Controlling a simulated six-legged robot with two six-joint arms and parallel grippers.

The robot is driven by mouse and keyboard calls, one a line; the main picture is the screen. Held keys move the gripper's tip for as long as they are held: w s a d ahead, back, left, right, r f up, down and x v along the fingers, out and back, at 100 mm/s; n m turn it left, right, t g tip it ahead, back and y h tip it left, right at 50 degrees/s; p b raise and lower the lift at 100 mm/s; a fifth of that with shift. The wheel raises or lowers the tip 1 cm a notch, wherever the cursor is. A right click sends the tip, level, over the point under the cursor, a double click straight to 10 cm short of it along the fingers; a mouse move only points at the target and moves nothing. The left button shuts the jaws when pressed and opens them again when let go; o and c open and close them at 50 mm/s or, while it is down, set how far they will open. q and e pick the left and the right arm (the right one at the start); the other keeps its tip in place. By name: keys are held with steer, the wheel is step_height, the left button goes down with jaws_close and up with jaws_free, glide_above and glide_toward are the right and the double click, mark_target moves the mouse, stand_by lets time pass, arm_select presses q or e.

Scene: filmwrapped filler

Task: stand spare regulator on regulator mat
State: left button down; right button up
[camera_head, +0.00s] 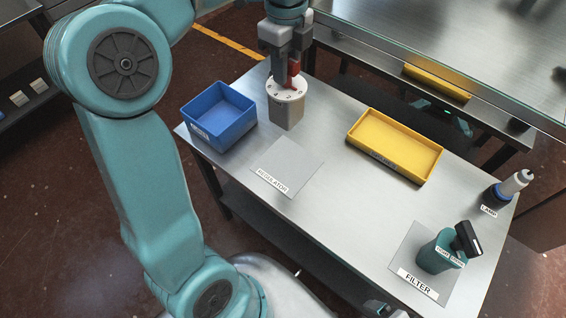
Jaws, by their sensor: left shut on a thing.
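The spare regulator (287,113) is a grey block with a white, numbered round dial on top and a red handle. It is upright, just behind the regulator mat. My left gripper (288,68) comes down from above and is shut on the red handle. I cannot tell whether the regulator's base touches the table. The regulator mat (287,168) is a pale grey, empty square labelled REGULATOR, lying flat near the table's front edge. My right gripper is not in view.
On the metal table (340,205), a blue bin (219,117) stands left of the regulator and a yellow tray (396,146) to its right. A lamp (505,190) stands at the far right.

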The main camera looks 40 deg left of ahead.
mark_target(287, 118)
arm_select(q)
step_height(287, 118, down, 15)
steer(key=shift+w+d+r, duration=0.1)
steer(key=shift+w+d, duration=0.05)
step_height(287, 118, down, 5)
steer(key=shift+f, duration=0.1)
steer(key=shift+b, duration=0.3)
steer(key=shift+f, duration=0.15)
steer(key=c, duration=0.9)
jaws_free()
